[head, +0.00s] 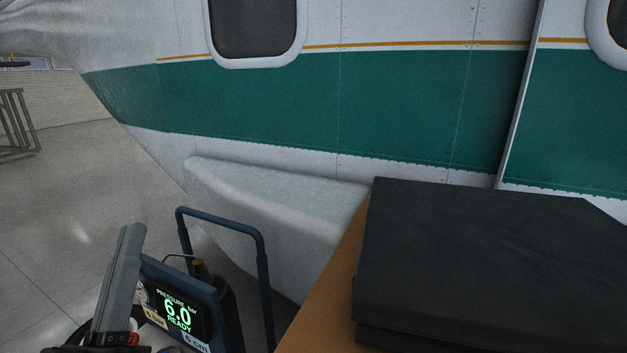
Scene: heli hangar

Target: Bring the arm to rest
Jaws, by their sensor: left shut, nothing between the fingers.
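My left gripper (130,240) shows at the bottom left, its grey fingers pointing up and together. It is shut and holds nothing. It stands in front of the left part of a dark blue cart with a pressure display (178,311) reading 6.0 bar and READY. I cannot tell whether it touches the cart. The lower part of the gripper is cut off by the bottom edge. My right gripper is not in view.
The cart's blue handle (265,270) rises right of the gripper. The helicopter's white and green side (400,105) fills the back. Grey floor (70,210) is open at left.

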